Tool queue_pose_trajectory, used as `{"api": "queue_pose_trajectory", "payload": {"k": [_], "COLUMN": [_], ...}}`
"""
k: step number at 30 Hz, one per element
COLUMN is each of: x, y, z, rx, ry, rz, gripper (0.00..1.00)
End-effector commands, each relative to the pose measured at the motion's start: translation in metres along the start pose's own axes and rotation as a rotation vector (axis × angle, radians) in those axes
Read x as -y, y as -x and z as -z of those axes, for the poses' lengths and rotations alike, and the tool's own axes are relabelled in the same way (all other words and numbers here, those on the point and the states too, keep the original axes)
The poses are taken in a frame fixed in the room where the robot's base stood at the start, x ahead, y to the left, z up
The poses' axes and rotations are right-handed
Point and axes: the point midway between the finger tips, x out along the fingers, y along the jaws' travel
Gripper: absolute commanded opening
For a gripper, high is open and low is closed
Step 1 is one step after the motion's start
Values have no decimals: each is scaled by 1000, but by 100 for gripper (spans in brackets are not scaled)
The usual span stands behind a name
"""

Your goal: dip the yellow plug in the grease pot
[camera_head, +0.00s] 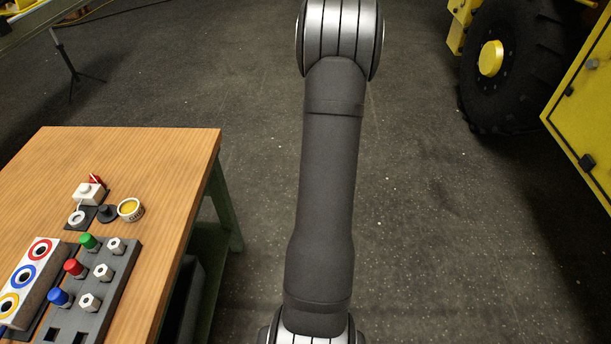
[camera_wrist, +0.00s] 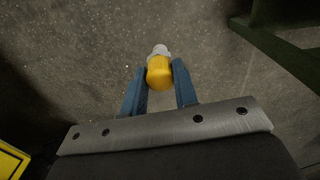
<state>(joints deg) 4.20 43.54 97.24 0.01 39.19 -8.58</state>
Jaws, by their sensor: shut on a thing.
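The yellow plug (camera_wrist: 160,73), with a pale metal tip, is held between the two blue fingers of my gripper (camera_wrist: 159,85) in the wrist view. My gripper is shut on it, with bare floor behind. In the head view my arm shows but the gripper and plug are out of frame. The grease pot (camera_head: 131,209) is a small white cup with yellow grease, standing on the wooden table at the left. My gripper is away from the pot, which the wrist view does not show.
On the wooden table (camera_head: 130,150), a grey rack (camera_head: 107,270) holds green, red and blue plugs and several white-grey fittings. Beside it is a block (camera_head: 40,258) with red, blue and yellow ringed sockets. A white box (camera_head: 88,194) stands behind. A yellow machine with a wheel (camera_head: 510,65) is at right.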

Motion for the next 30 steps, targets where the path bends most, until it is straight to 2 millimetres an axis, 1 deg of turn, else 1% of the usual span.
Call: {"api": "queue_pose_trajectory", "payload": {"k": [1, 3, 9, 17, 20, 23, 26, 29, 30], "x": [-7, -16, -35, -2, 14, 35, 62, 98, 115], "y": [-2, -4, -10, 0, 4, 10, 18, 28, 32], "z": [-2, -5, -13, 4, 12, 20, 30, 39, 42], "rx": [1, 1, 0, -1, -1, -2, -3, -3, -2], "ry": [-17, -36, -82, 38, 99, 173, 267, 387, 444], "rz": [0, 0, 0, 0, 0, 0, 0, 0, 0], "gripper": [5, 5, 5, 5, 5, 5, 5, 5, 5]}}
